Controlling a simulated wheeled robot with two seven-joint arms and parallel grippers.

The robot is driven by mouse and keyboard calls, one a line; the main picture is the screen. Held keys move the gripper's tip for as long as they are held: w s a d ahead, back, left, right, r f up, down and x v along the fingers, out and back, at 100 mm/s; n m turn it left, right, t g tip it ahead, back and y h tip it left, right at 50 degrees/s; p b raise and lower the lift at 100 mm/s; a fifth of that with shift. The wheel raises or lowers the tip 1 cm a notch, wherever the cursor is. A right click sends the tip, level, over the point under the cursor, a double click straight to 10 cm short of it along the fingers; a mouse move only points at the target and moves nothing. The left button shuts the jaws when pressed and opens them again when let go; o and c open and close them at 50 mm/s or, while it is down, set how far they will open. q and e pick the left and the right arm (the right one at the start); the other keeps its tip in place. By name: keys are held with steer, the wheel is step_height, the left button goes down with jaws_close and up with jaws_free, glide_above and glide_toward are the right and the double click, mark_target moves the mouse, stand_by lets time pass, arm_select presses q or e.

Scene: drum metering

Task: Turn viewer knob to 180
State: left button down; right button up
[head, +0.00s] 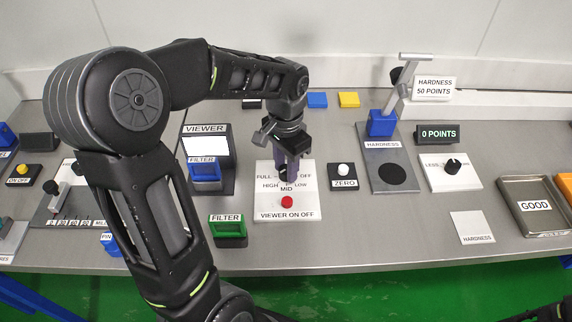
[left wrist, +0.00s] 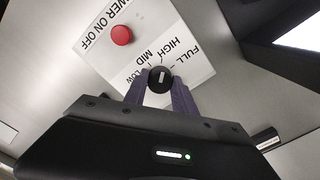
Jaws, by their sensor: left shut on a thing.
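The viewer knob (left wrist: 160,79) is a round black knob with a white pointer line, on a white panel (head: 262,206) marked FULL, HIGH, MID, LOW and OFF. A red button (head: 287,202) labelled VIEWER ON OFF sits on the same panel. My left gripper (head: 287,176) points down over the panel. In the left wrist view its purple fingers (left wrist: 160,92) are shut on the knob, one on each side. In the head view the fingers mostly hide the knob. The viewer (head: 205,146) stands left of the panel with a lit white screen. My right gripper does not show.
A blue filter (head: 205,172) sits at the viewer, and a green filter (head: 229,230) lies in front. Right of the panel are the ZERO button (head: 344,170), the hardness tester (head: 382,123) and another black knob (head: 453,165). A GOOD tray (head: 535,226) stands far right.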

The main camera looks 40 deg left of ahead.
arm_select(q)
steer(key=m, duration=0.3)
steer(key=shift+m, duration=0.4)
steer(key=shift+m+p, duration=0.4)
steer(key=shift+m, duration=1.5)
steer(key=c, duration=1)
jaws_free()
steer(key=shift+r, duration=3.95)
